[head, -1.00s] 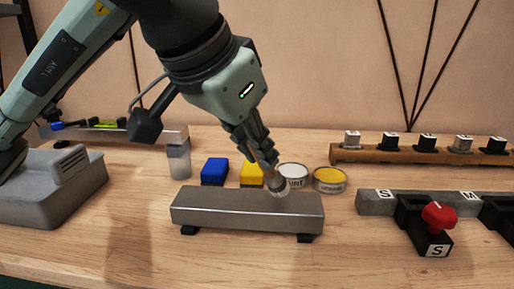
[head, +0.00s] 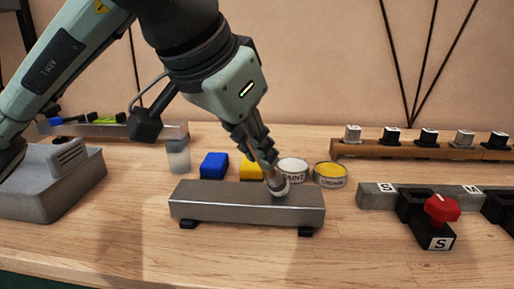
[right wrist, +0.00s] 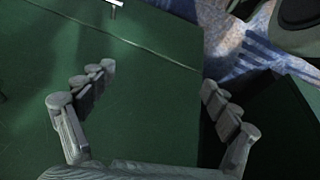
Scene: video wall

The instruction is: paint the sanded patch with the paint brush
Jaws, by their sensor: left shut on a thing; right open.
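A grey metal bar (head: 225,204) lies across the table on dark feet in the middle of the head view. My left gripper (head: 270,165) points down over its right half. It is shut on a slim tool with a pale lower end, seemingly the paint brush (head: 279,188). Its tip is at the bar's top face; contact cannot be told for sure. The fingers hide most of the tool. I cannot make out a distinct sanded patch. A paint tin (head: 293,170) stands just behind the bar. My right gripper (right wrist: 155,95) is open and empty above a green surface.
A tin with yellow contents (head: 331,174), a blue block (head: 214,166), a yellow block (head: 250,170) and a clear jar (head: 178,157) stand behind the bar. A rail with a red knob (head: 442,208) is at right. Table in front is clear.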

